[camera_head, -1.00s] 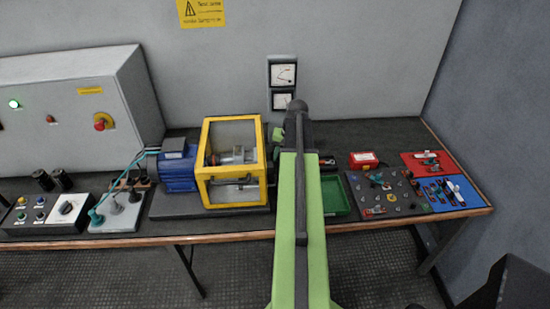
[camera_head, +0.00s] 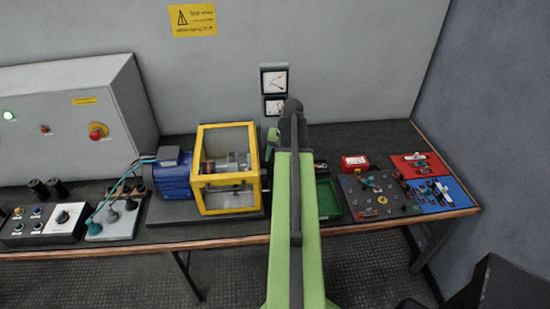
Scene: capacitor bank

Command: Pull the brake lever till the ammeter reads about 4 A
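Two small square meters hang on the grey back wall, an upper meter (camera_head: 274,80) and a lower meter (camera_head: 275,106). Their scales are too small to read, and I cannot tell which is the ammeter. Below and left stands a blue motor (camera_head: 175,176) beside a yellow-framed guard (camera_head: 225,209) with a shaft inside. I cannot make out a brake lever; the area right of the guard is partly behind my green arm. My arm reaches forward to a dark joint just below the meters.
A grey cabinet (camera_head: 70,90) with a red button stands at left, above a control box (camera_head: 42,224). Right of my arm are a green tray (camera_head: 328,199), a red box (camera_head: 354,162), a dark parts board (camera_head: 400,209), a red mat (camera_head: 432,171) and a blue mat (camera_head: 459,196).

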